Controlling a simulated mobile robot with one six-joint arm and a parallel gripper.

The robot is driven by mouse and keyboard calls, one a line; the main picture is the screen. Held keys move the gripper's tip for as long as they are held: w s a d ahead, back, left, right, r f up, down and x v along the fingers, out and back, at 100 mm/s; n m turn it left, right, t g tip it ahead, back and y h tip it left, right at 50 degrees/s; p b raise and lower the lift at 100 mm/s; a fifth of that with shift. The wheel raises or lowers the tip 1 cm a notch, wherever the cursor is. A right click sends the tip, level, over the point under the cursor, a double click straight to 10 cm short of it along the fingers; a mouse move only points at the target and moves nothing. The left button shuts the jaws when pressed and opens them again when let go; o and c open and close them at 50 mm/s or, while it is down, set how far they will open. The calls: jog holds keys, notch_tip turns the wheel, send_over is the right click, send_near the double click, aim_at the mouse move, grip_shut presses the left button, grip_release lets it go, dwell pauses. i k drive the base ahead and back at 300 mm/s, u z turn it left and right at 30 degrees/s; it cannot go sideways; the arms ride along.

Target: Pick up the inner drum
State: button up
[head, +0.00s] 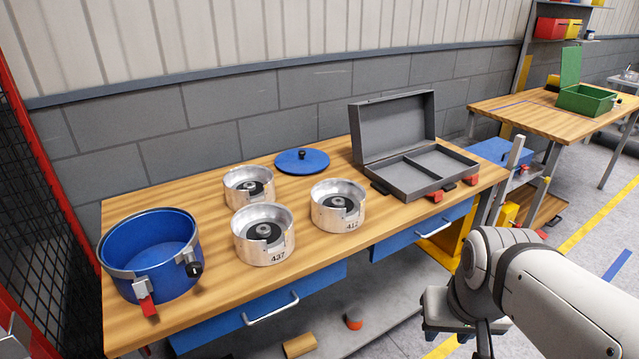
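Three silvery metal drums stand upright on the wooden workbench (225,293). Each has a notched rim and a dark hub inside. I cannot tell which of them is the inner drum. My arm shows at the lower right, in front of the bench and apart from the drums. My gripper's fingers are not visible.
A blue pot (155,259) with metal clamps and red latch stands left. A blue lid (302,160) lies behind the drums. An open grey case (420,180) with two empty compartments is at right. A mesh fence (40,215) borders the left. Another bench (520,119) holds a green box (588,99).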

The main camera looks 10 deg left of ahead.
aim_at(338, 205)
jog(key=u, duration=0.1)
jog(key=i, duration=1)
jog(key=u, duration=0.05)
